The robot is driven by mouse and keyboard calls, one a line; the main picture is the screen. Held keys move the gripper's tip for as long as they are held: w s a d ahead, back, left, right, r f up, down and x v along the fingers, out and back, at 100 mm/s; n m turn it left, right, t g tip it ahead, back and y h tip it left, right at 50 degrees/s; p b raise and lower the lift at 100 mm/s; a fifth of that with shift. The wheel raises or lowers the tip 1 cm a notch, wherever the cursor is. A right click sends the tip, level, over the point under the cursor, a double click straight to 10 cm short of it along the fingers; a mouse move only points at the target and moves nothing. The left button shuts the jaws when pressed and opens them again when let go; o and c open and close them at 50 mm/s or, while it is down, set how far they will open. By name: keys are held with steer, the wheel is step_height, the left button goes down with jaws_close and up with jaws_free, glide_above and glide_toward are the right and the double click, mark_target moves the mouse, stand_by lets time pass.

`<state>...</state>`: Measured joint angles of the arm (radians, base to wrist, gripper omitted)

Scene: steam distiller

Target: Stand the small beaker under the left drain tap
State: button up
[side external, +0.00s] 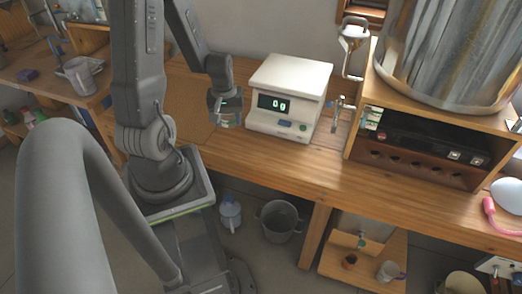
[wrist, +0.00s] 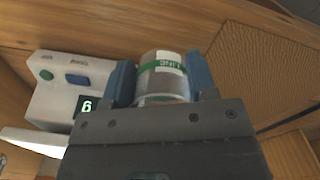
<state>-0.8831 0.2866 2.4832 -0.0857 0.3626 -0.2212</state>
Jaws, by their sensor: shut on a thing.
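A small clear beaker (side external: 230,119) is held by my gripper (side external: 225,107) just left of the white scale. In the wrist view the beaker (wrist: 163,80) has a green band with lettering and sits between the two blue fingers of my gripper (wrist: 162,82). The fingers are shut on its sides. In the side view, whether its base touches the bench is hard to tell. A small metal tap (side external: 338,112) stands at the left of the wooden stand, to the right of the scale and apart from the beaker. I cannot be sure it is the left drain tap.
The white scale (side external: 290,92), its display lit, stands between the beaker and the tap. A large steel vessel (side external: 450,50) sits on the wooden stand (side external: 362,92). A brown board (side external: 190,100) lies left of the beaker. The front strip of bench (side external: 290,160) is clear.

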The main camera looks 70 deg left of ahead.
glide_above(262, 155)
step_height(262, 155, down, 6)
steer(key=shift+s+f, duration=0.1)
steer(key=shift+s, duration=0.05)
steer(key=shift+f, duration=1.75)
steer(key=shift+f, duration=0.15)
steer(key=o, duration=0.9)
